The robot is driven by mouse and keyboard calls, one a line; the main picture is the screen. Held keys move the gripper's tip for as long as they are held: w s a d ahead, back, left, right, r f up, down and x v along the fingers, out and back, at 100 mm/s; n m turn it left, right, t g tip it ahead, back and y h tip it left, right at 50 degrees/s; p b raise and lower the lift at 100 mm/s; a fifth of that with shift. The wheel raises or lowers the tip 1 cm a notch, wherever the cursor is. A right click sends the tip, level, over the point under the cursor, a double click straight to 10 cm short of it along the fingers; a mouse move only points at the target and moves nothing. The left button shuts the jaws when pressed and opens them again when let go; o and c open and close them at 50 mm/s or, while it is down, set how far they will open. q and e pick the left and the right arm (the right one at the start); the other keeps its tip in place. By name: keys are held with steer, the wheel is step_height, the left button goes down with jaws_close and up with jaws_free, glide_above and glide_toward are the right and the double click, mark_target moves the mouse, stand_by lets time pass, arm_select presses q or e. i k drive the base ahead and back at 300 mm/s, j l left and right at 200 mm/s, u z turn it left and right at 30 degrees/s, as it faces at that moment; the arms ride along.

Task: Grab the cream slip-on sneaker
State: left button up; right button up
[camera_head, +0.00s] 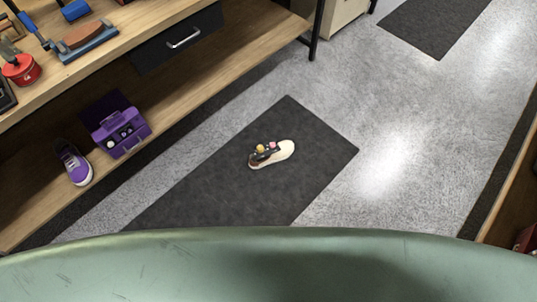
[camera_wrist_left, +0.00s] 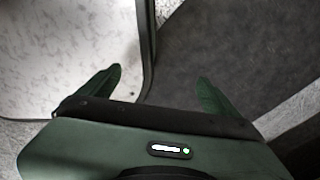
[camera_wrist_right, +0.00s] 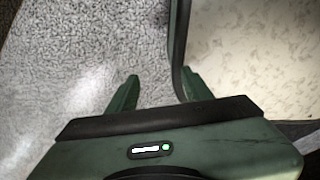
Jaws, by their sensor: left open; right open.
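A cream slip-on sneaker (camera_head: 285,152) lies on a dark floor mat in the middle of the head view. Its left end is dark, with small yellow and pink bits on it; I cannot tell what these are. My left gripper (camera_wrist_left: 158,85) is open and empty in the left wrist view, with floor and dark mat beyond its fingers. My right gripper (camera_wrist_right: 160,88) is open and empty in the right wrist view, above grey carpet-like floor. Neither gripper shows in the head view, and the sneaker shows in neither wrist view.
A wooden bench with a shelf stands at the left. On the shelf are a purple sneaker (camera_head: 74,164) and a purple box (camera_head: 116,128). The dark mat (camera_head: 210,185) lies on grey floor (camera_head: 400,110). Another dark mat (camera_head: 435,22) lies at the upper right. Floor around the cream sneaker is clear.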

mark_target(284, 149)
steer(key=i+l+u, duration=0.35)
steer(key=i+l, duration=0.3)
steer(key=l, duration=0.15)
